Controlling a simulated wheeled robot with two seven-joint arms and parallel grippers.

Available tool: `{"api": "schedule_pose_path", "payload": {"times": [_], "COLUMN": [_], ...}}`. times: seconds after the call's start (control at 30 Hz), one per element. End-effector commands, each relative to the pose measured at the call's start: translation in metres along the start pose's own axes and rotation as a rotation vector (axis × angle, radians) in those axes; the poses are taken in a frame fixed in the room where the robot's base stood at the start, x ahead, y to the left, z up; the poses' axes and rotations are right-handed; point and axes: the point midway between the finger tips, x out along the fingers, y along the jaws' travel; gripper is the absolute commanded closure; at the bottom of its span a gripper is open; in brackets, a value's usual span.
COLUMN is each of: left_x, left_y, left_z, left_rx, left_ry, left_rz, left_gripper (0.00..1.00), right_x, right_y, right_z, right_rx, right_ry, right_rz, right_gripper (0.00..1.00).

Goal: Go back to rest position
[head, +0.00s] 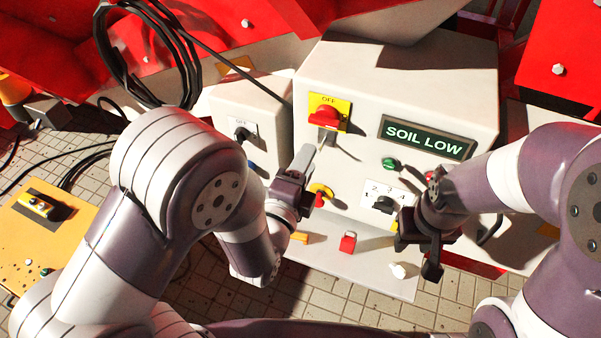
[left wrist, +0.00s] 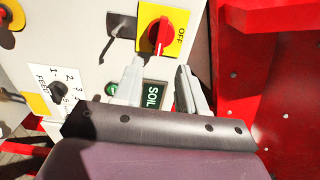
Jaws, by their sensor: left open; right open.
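My left gripper (head: 313,155) is in front of the white control box (head: 455,85), below the red rotary switch (head: 325,115) on its yellow OFF plate. In the left wrist view its two fingers (left wrist: 160,88) stand apart with nothing between them. The green SOIL LOW sign (head: 427,138) shows behind that gap, and the red switch (left wrist: 163,32) is just above it. My right gripper (head: 420,248) is at the lower right of the box, near the black numbered selector knob (head: 384,204). It looks open and empty; whether it touches the box cannot be told.
A green button (head: 390,164) is under the sign. A lower ledge carries a red switch (head: 348,242). A smaller white box (head: 238,112) stands to the left. A yellow panel (head: 30,245) is at far left. Red machinery (head: 560,55) surrounds the boxes. Tiled floor (head: 325,300) lies below.

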Motion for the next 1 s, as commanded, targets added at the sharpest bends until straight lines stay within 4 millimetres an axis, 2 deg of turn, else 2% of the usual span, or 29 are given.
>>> {"api": "schedule_pose_path", "payload": {"times": [0.1,0.2,0.77,0.8,0.87,0.9,0.97,1.0], "left_x": [-0.019,-0.026,-0.028,-0.028,-0.033,-0.04,-0.053,-0.064], "left_y": [0.001,0.0,0.002,0.011,0.043,0.065,0.093,0.106], "left_z": [-0.001,0.0,0.0,0.0,-0.003,-0.008,-0.013,-0.012], "left_rx": [0.0,0.0,-0.041,-0.105,-0.256,-0.382,-0.589,-0.728], "left_ry": [0.001,0.0,-0.001,-0.001,-0.01,-0.028,-0.103,-0.198], "left_rz": [0.0,-0.001,0.008,0.055,0.212,0.345,0.563,0.704], "left_gripper": [0.6,0.6,0.6,0.6,0.6,0.6,0.6,0.6], "right_x": [0.003,0.003,0.003,0.003,0.003,0.003,0.002,-0.001], "right_y": [0.0,0.0,0.0,0.0,0.0,0.0,0.0,0.0], "right_z": [0.0,0.0,0.0,0.0,0.0,0.0,0.0,0.0], "right_rx": [0.0,0.0,0.0,0.0,0.0,0.0,0.0,0.0], "right_ry": [0.0,0.0,0.0,0.0,0.0,0.0,0.0,0.0], "right_rz": [0.0,0.0,0.0,0.0,0.0,0.0,0.0,0.0], "right_gripper": [0.6,0.6,0.6,0.6,0.6,0.6,0.6,0.6]}}
